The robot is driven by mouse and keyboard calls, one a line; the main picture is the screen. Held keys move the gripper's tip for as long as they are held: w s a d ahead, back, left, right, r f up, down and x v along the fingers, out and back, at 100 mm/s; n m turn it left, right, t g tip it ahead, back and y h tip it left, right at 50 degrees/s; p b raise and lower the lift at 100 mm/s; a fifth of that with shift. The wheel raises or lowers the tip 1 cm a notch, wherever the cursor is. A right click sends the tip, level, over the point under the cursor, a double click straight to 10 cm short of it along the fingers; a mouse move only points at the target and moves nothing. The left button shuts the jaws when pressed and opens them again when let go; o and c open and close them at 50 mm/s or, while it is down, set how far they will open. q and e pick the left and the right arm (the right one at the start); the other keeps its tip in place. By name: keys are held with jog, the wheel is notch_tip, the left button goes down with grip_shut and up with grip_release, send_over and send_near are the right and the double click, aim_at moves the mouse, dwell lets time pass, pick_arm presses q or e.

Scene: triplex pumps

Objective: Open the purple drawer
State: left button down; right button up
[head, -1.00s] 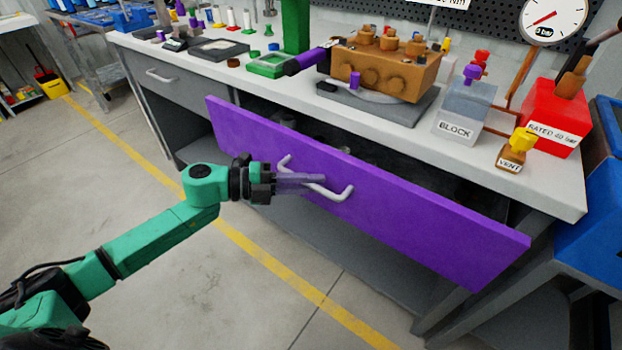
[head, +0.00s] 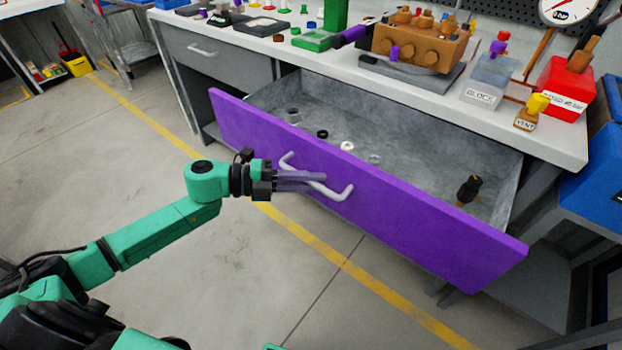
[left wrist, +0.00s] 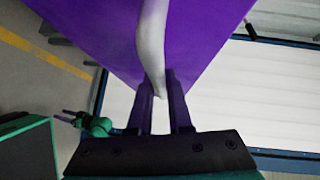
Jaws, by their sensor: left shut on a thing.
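The purple drawer (head: 400,207) is pulled well out of the bench, and its grey inside shows. Its white bar handle (head: 338,194) is on the front panel. My left gripper (head: 318,181) is shut on the handle, with its fingers on either side of the bar. In the left wrist view the handle (left wrist: 152,45) runs down between the two fingers (left wrist: 161,95), with the purple front (left wrist: 95,30) behind it. My right gripper is not clearly seen in the head view.
Inside the drawer lie several small parts, among them a black ring (head: 322,134), a white ring (head: 347,146) and a dark fitting (head: 469,189). The bench top (head: 350,84) holds a brown pump block (head: 418,48). A grey closed drawer (head: 215,55) is at left. The floor in front is clear.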

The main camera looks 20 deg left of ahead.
pick_arm(q)
jog(key=c, duration=0.9)
grip_release()
jog(key=shift+o, duration=0.2)
jog(key=shift+s+a, duration=0.15)
jog(key=shift+a, duration=0.3)
jog(key=p+v, duration=0.2)
jog(key=v, duration=1.1)
jog(key=shift+a+p, duration=0.3)
jog(key=shift+p, duration=0.05)
pick_arm(e)
jog(key=s, duration=0.1)
jog(key=s+f, duration=0.1)
jog(key=s, duration=0.1)
jog(key=s+d, duration=0.1)
jog(key=s, duration=0.1)
jog(key=shift+s+d+f, duration=0.1)
jog(key=shift+f, duration=0.3)
pick_arm(q)
jog(key=shift+s, duration=0.1)
